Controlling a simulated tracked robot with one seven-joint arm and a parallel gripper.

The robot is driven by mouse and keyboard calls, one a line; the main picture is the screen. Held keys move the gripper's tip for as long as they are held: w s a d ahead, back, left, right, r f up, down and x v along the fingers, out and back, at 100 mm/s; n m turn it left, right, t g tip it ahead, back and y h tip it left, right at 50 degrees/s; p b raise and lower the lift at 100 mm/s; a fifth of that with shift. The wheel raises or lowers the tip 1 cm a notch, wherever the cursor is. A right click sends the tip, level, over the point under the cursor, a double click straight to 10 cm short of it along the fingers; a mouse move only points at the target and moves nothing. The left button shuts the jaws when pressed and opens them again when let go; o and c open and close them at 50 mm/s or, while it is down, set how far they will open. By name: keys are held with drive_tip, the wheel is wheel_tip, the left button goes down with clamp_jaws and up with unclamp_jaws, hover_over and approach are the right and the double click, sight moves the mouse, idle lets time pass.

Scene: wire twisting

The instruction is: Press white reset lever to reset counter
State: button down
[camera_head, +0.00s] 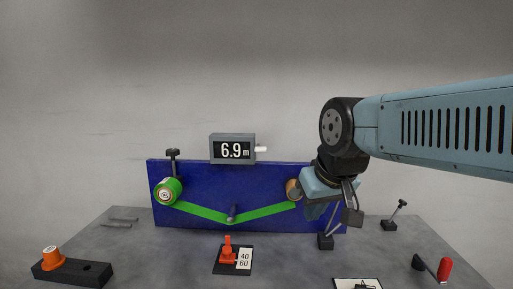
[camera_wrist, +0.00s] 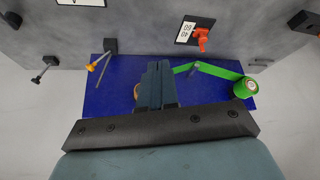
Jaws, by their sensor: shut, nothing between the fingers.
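The grey counter (camera_head: 217,151) sits on the top edge of the blue panel (camera_head: 265,185) and reads 6.9 m. The white reset lever (camera_head: 261,149) sticks out from the counter's right side, and nothing touches it. My gripper (camera_head: 314,215) is to the right of the lever and lower, in front of the panel's right end, pointing down. In the wrist view my gripper (camera_wrist: 158,66) is shut and empty, with its fingers together over the blue panel. The counter and lever do not show in the wrist view.
A green wire spool (camera_head: 165,191) is at the panel's left, its green strip running under a peg (camera_head: 232,213) to an orange roll (camera_head: 293,190) beside my gripper.

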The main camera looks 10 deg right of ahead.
drive_tip(key=w+a+r+n, duration=0.2)
drive_tip(key=w+r, duration=0.1)
drive_tip(key=w, duration=0.1)
wheel_tip(320, 180, up, 14)
drive_tip(key=n+t+y, duration=0.2)
drive_tip(key=n+y, duration=0.2)
drive_tip(key=n, duration=0.7)
hover_over(261, 149)
drive_tip(key=w+d, duration=0.1)
drive_tip(key=w, duration=0.2)
drive_tip(key=shift+d+f, duration=0.2)
drive_tip(key=shift+f, duration=0.1)
drive_tip(key=shift+s+a+f, duration=0.1)
drive_tip(key=shift+s+f, duration=0.05)
drive_tip(key=shift+f, duration=2)
drive_tip(key=shift+s+f, duration=0.1)
drive_tip(key=shift+f, duration=2.05)
